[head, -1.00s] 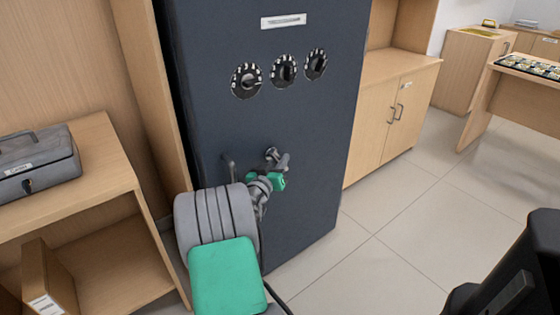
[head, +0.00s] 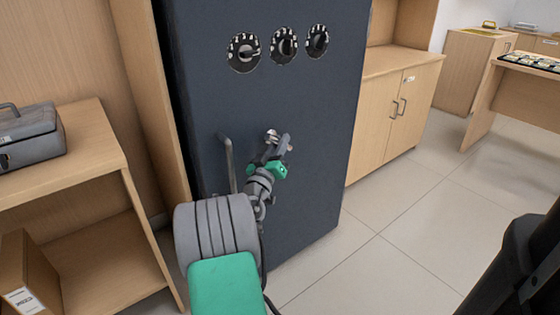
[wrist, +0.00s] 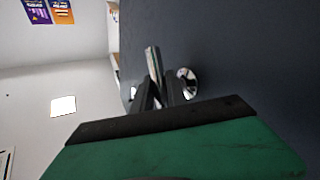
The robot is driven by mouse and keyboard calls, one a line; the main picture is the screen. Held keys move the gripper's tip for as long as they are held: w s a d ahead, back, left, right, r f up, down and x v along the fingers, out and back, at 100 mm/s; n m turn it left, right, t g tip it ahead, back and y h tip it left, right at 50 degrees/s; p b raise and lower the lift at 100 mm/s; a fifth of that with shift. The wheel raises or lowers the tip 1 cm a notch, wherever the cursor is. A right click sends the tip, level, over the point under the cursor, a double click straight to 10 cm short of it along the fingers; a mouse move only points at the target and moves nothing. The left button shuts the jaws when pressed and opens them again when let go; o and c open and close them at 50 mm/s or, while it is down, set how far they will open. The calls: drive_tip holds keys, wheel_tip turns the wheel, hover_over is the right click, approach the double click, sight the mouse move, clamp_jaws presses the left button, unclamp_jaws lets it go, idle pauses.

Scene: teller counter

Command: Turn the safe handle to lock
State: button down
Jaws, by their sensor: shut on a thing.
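The safe (head: 310,190) is a tall dark blue-grey box with three black dials on its door. Its silver turning handle (head: 271,136) is below the dials, partly hidden by my gripper in the head view. My gripper (head: 281,146) has come in from the lower left and is at the handle. In the wrist view, the handle's bright lever (wrist: 153,62) stands between the two dark fingers of my gripper (wrist: 163,92), which are shut on it. The round silver hub (wrist: 188,80) shows just right of the fingers, against the dark door.
A fixed upright bar (head: 229,165) is on the door just left of my gripper. A wooden shelf unit (head: 85,165) with a grey cash box (head: 30,137) stands at left. A wooden cabinet (head: 385,120) stands at right. Tiled floor (head: 410,220) is clear there.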

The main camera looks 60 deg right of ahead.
drive_tip(key=n+h+b, duration=0.1)
drive_tip(key=n+t+h+b, duration=0.1)
drive_tip(key=b, duration=0.1)
drive_tip(key=shift+f+t, duration=0.3)
drive_tip(key=n+t, duration=0.2)
drive_tip(key=n+t+h, duration=0.1)
drive_tip(key=n+t, duration=0.1)
drive_tip(key=n+t+h, duration=0.1)
drive_tip(key=n+t, duration=0.1)
drive_tip(key=n, duration=0.1)
drive_tip(key=shift+r, duration=0.4)
drive_tip(key=shift+r+n+t, duration=0.1)
drive_tip(key=shift+n+t, duration=0.4)
drive_tip(key=shift+t, duration=0.2)
drive_tip(key=c, duration=1.3)
unclamp_jaws()
